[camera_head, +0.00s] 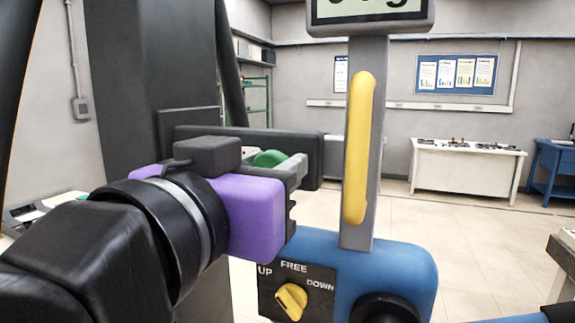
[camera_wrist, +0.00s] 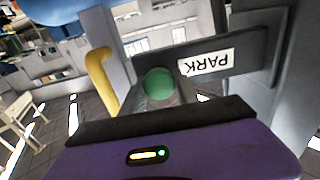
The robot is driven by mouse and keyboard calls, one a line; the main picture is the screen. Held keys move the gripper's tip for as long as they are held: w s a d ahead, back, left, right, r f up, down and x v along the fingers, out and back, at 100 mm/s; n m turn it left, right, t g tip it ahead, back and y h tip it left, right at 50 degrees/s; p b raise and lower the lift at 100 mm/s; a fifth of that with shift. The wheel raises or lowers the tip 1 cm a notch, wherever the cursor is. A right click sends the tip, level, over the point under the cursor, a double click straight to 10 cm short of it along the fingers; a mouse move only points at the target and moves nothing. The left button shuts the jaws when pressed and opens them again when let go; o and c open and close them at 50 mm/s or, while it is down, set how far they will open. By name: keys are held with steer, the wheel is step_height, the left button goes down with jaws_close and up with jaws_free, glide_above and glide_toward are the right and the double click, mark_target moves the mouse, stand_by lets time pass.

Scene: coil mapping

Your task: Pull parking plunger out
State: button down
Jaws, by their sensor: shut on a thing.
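The parking plunger has a round green knob (camera_head: 268,158), which shows at the end of my gripper (camera_head: 288,172). My gripper has a purple body and grey fingers, and it is shut on the plunger. In the wrist view the green knob (camera_wrist: 158,84) sits between the fingers, beside a dark bar (camera_wrist: 245,52) with a white PARK label (camera_wrist: 207,64). The label appears upside down there. The fingers hide most of the plunger's shaft, so I cannot tell how far out it is.
A grey post with a yellow handle (camera_head: 359,150) rises just right of my gripper from a blue housing (camera_head: 392,268). The housing has a yellow UP/FREE/DOWN knob (camera_head: 291,301). A dark column (camera_head: 180,60) stands behind my arm. A white table (camera_head: 466,170) is far back.

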steer(key=shift+v, duration=2.45)
steer(key=c, duration=0.9)
jaws_free()
steer(key=shift+s, duration=0.1)
steer(key=b+v, duration=0.2)
steer(key=v, duration=0.5)
steer(key=shift+s+a, duration=0.15)
steer(key=shift+s, duration=0.2)
steer(key=shift+r, duration=0.15)
